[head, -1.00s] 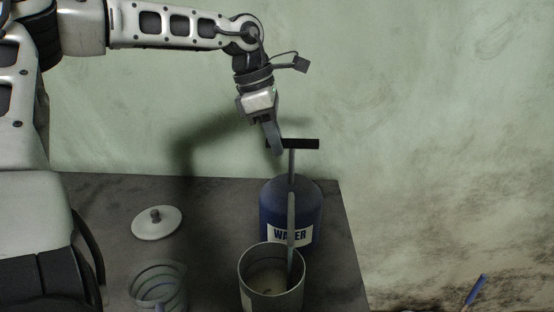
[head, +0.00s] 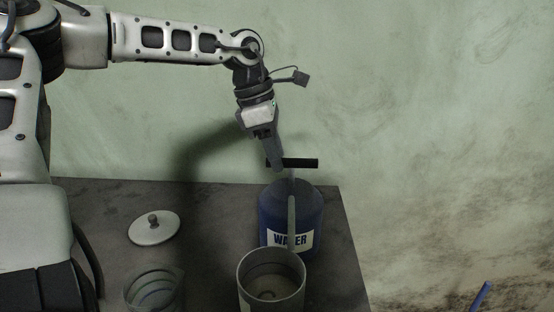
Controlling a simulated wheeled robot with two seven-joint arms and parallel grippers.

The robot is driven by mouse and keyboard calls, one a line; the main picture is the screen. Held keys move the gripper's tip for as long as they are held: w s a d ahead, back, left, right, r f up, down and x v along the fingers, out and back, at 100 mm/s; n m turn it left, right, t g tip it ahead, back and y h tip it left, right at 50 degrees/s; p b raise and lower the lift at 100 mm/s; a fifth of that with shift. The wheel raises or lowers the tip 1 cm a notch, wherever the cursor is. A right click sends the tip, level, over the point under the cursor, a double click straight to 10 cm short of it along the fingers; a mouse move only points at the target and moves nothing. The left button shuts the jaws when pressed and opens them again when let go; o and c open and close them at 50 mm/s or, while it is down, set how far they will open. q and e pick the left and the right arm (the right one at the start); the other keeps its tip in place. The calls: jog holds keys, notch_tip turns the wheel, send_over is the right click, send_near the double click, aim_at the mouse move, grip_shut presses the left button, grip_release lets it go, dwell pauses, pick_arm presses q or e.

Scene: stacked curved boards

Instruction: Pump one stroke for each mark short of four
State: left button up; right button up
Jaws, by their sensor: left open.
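A dark blue jug (head: 311,213) labelled WATER stands on the table, with a pump on top that has a black crossbar handle (head: 303,163) on a thin rod. My left gripper (head: 276,165) is open and points down at the left end of the handle; whether it touches cannot be told. A grey cylindrical container (head: 296,265) stands in front of the jug, cut off by the bottom edge, with its inner floor partly visible. A narrow grey strip (head: 291,225) runs down in front of the label to its far rim. My right gripper is out of view.
A pale round lid (head: 154,229) with a knob lies on the dark table (head: 215,230), left of the jug. A clear ringed glass vessel (head: 155,290) is cut off at the bottom. A blue stick-like thing (head: 481,296) shows at lower right. The table between lid and jug is clear.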

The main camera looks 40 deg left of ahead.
pick_arm(q)
notch_tip(320, 180, up, 6)
jog(key=p, duration=0.3)
jog(key=shift+f+p, duration=0.1)
jog(key=shift+p, duration=0.25)
jog(key=shift+f, duration=0.1)
